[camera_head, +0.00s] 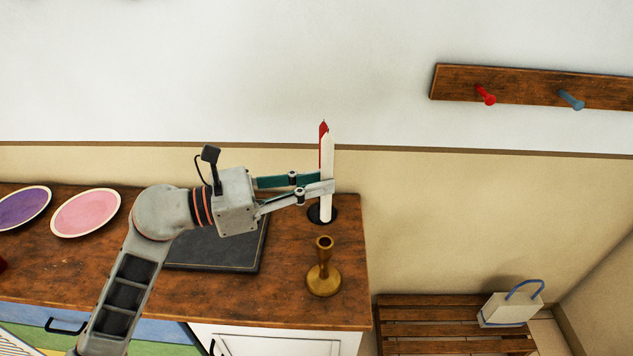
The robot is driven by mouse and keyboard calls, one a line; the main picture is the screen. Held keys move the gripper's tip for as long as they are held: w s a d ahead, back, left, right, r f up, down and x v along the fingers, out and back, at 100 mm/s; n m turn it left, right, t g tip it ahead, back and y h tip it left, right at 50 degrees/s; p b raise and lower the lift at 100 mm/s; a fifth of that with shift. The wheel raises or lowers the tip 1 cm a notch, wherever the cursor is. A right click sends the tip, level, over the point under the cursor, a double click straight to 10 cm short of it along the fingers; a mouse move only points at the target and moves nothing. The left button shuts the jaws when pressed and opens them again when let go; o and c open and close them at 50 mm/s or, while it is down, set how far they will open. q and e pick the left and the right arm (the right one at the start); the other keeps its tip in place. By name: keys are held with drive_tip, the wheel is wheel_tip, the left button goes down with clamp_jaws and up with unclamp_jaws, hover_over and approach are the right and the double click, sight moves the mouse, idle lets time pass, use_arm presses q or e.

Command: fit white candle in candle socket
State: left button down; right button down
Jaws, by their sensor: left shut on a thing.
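A white candle (327,160) stands upright in the head view, with a red candle (322,129) partly hidden behind it. My left gripper (328,187) reaches in from the left and is shut on the white candle at its lower middle. The lower end of the white candle shows against a dark round holder (337,213) on the cabinet top; I cannot tell whether it touches it. A brass candle socket (323,272) stands upright and empty in front of the candles, nearer the cabinet's front edge. My right gripper is not in view.
A dark flat board (220,252) lies on the wooden cabinet top (290,300) below my left arm. A pink plate (86,213) and a purple plate (22,208) are at left. A slatted bench (440,320) with a white bag (508,309) is at lower right. A peg rail (530,85) hangs on the wall.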

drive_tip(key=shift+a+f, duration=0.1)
